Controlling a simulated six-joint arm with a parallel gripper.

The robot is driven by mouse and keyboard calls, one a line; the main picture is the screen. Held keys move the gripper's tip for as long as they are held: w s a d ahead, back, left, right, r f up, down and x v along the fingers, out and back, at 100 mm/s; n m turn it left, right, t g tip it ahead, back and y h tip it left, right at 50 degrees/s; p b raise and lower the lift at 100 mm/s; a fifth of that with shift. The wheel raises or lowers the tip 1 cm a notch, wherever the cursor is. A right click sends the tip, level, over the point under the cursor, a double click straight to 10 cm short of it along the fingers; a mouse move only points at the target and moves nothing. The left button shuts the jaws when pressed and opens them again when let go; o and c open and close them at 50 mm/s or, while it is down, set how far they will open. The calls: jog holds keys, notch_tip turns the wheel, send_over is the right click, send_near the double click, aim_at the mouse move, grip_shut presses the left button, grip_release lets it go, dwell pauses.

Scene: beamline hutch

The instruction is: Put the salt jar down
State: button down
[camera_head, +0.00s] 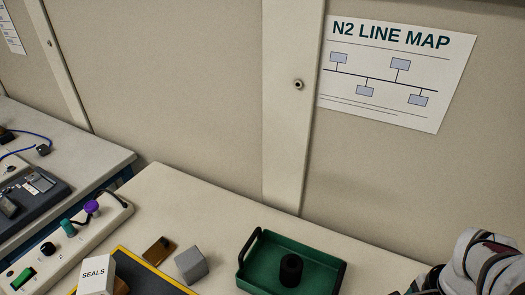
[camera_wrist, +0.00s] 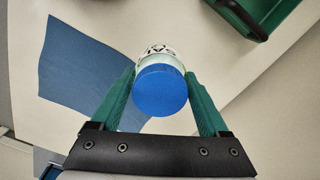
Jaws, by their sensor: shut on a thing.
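In the wrist view the salt jar (camera_wrist: 161,88) has a round blue lid and a pale body with dark lettering, partly hidden behind the lid. My gripper (camera_wrist: 163,80) has its two green fingers on either side of the jar and is shut on it. The jar is over or on the pale table (camera_wrist: 215,75); I cannot tell whether its base touches. In the head view neither the jar nor my gripper's fingers show; only part of my arm is at the lower right.
A blue cloth (camera_wrist: 85,60) lies left of the jar. A green tray (camera_head: 262,262) holds a black cylinder (camera_head: 291,270). A grey cube (camera_head: 191,264), a brown block (camera_head: 159,251) and a white SEALS box (camera_head: 97,275) stand to its left. Pale table shows between cloth and tray.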

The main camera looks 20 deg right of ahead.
jog(key=shift+w+d+r, duration=0.1)
jog(key=shift+w+r, duration=0.25)
jog(key=shift+r, duration=0.25)
jog(key=shift+w+d+r, duration=0.1)
jog(key=shift+w+r, duration=0.2)
jog(key=shift+r, duration=0.3)
jog(key=w+a+r+n, duration=0.1)
jog(key=w+n, duration=0.1)
jog(key=w, duration=0.9)
jog(key=w+a+r+n, duration=0.1)
jog(key=w+a+n, duration=0.15)
jog(key=w, duration=0.85)
jog(key=w+a+f+n, duration=0.1)
jog(key=w+a+n, duration=0.1)
jog(key=w+a, duration=0.7)
jog(key=w+a+f+n, duration=0.1)
jog(key=w+a+n, duration=0.2)
jog(key=w+a, duration=0.6)
jog(key=shift+m, duration=0.25)
jog(key=f, duration=0.5)
jog(key=s+a+f, duration=0.1)
jog(key=f, duration=0.4)
jog(key=s+a+f, duration=0.1)
jog(key=f, duration=0.4)
jog(key=shift+s+a+f, duration=0.15)
jog(key=shift+s+f, duration=0.05)
jog(key=shift+s, duration=0.05)
jog(key=shift+f, duration=0.15)
